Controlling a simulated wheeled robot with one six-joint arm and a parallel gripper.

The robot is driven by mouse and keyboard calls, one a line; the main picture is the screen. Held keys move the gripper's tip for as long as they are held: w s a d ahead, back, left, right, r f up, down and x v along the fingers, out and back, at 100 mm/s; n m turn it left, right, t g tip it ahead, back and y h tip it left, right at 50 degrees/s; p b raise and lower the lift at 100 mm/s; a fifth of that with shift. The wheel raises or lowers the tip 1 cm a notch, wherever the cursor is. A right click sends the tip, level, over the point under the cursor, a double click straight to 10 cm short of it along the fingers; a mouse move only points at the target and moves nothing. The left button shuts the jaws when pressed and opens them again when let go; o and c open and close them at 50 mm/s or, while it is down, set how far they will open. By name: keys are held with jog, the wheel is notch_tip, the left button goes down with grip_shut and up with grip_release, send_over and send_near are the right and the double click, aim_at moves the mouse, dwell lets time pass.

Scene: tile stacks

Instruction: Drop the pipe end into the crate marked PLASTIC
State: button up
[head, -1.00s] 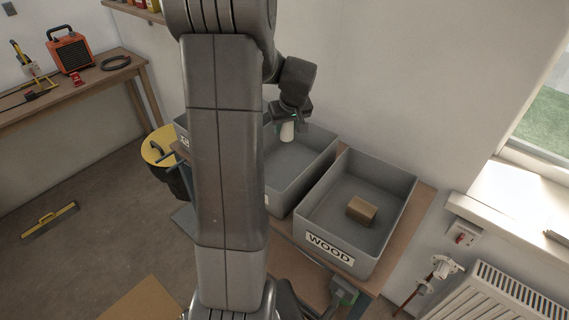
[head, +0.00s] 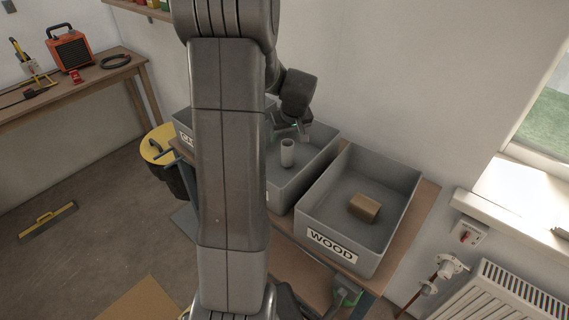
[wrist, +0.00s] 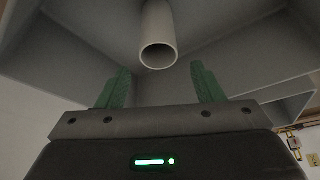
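The pipe end (head: 287,153), a short pale hollow tube, is inside the middle grey crate (head: 316,168), upright in the head view. I cannot tell whether it touches the crate floor. In the wrist view the pipe end (wrist: 158,38) is beyond my fingertips with its round opening facing me. My gripper (head: 289,131) is above it, open and empty, its green fingers apart on either side in the wrist view (wrist: 160,78). My arm hides most of the middle crate's label, so its word cannot be read.
The crate marked WOOD (head: 313,228) stands to the right and holds a brown block (head: 365,207). Another grey crate (head: 182,124) is partly hidden behind my arm on the left. A bench (head: 95,83) stands at the far left. A radiator (head: 510,295) is at the lower right.

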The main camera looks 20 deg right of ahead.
jog(key=b+v, duration=0.1)
jog(key=v, duration=1.3)
jog(key=shift+b, duration=0.35)
jog(key=shift+f, duration=0.15)
jog(key=p+x, duration=0.1)
jog(key=x, duration=1.2)
jog(key=shift+w+f+p, duration=0.1)
jog(key=shift+p, duration=0.25)
jog(key=shift+w+r+p, duration=0.15)
jog(key=shift+r+p, duration=0.1)
jog(key=shift+p, duration=0.1)
jog(key=shift+r+p, duration=0.55)
jog(key=shift+r, duration=0.55)
